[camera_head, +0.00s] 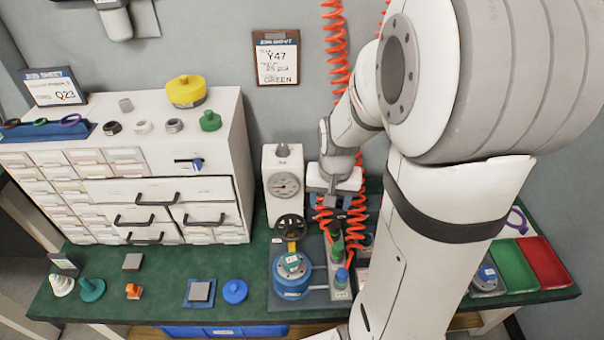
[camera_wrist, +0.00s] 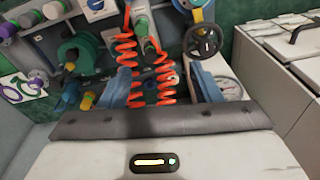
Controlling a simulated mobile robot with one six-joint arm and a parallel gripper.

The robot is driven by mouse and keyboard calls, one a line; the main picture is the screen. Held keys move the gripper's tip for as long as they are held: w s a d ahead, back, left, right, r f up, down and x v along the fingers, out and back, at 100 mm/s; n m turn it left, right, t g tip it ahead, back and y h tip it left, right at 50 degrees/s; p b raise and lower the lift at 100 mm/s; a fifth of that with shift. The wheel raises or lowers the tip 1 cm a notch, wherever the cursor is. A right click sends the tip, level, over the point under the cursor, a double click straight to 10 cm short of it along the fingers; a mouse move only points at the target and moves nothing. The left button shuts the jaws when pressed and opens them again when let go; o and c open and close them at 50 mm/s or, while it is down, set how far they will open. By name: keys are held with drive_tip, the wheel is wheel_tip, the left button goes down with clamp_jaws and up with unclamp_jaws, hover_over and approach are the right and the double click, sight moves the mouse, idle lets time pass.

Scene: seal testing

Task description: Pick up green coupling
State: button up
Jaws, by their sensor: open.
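A green coupling (camera_head: 337,250) stands upright at the lower end of an orange coiled hose, on the grey test plate behind a blue-topped coupling (camera_head: 341,276). In the wrist view a green cylindrical piece that looks like this coupling (camera_wrist: 142,24) is at the top, beyond the coils. My gripper (camera_head: 337,200) is above and behind it, in front of the wall and right of the gauge unit. In the wrist view the blue fingers of my gripper (camera_wrist: 165,82) are apart. Orange hose coils (camera_wrist: 152,82) pass through the view between them, and I cannot tell whether they touch.
A white gauge unit (camera_head: 283,160) and a black handwheel (camera_head: 291,227) stand left of my gripper. A blue round fixture (camera_head: 292,276) sits in front. Green (camera_head: 514,268) and red (camera_head: 545,262) trays lie at right. My arm hides part of the bench.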

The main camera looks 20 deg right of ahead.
sight(339, 245)
drive_tip(key=d+f+m+b, duration=0.1)
drive_tip(key=f, duration=0.5)
drive_tip(key=w+d+f+m+g+b, duration=0.1)
drive_tip(key=d+f, duration=0.1)
drive_tip(key=f, duration=0.4)
drive_tip(key=w+d+f+m+b, duration=0.1)
drive_tip(key=d+f, duration=0.1)
drive_tip(key=f, duration=0.4)
drive_tip(key=shift+d+b, duration=0.25)
drive_tip(key=shift+b, duration=0.1)
drive_tip(key=shift+a+f, duration=0.1)
drive_tip(key=shift+f, duration=3.7)
drive_tip(key=c, duration=1.2)
drive_tip(key=shift+r, duration=0.1)
